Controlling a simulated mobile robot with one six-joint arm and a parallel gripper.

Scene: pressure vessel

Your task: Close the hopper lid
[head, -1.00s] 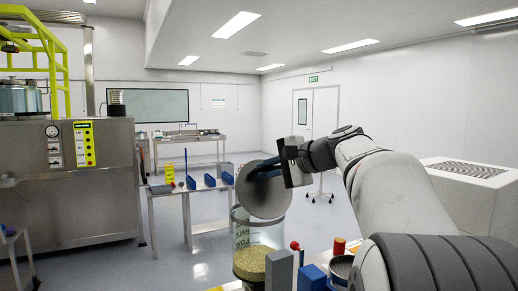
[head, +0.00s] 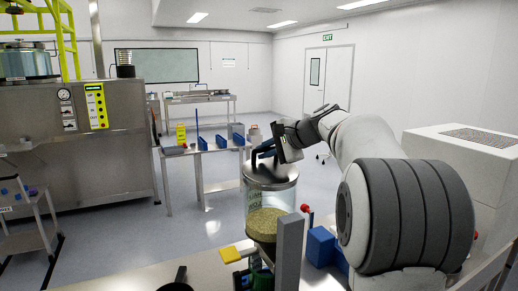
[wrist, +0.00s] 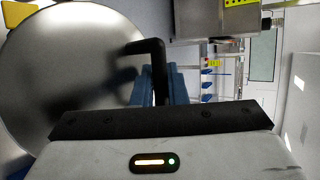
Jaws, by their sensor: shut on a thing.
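The hopper is a clear cylinder (head: 257,202) with tan granules (head: 265,224) in its lower part, standing on the bench in front of me. Its round metal lid (head: 272,178) lies about level across the hopper's top in the head view. The lid also fills the left of the wrist view (wrist: 70,75), with a black bent handle (wrist: 150,48) on it. My gripper (head: 266,153) is above the lid, its blue fingers (wrist: 172,85) shut on the handle. Whether the lid's rim touches the hopper all round cannot be told.
A grey post (head: 289,255) stands close in front of the hopper, with a blue block (head: 321,246) to its right. A yellow-handled part (head: 236,253) is at the hopper's lower left. A side table (head: 205,150) with blue parts stands behind. Open floor lies to the left.

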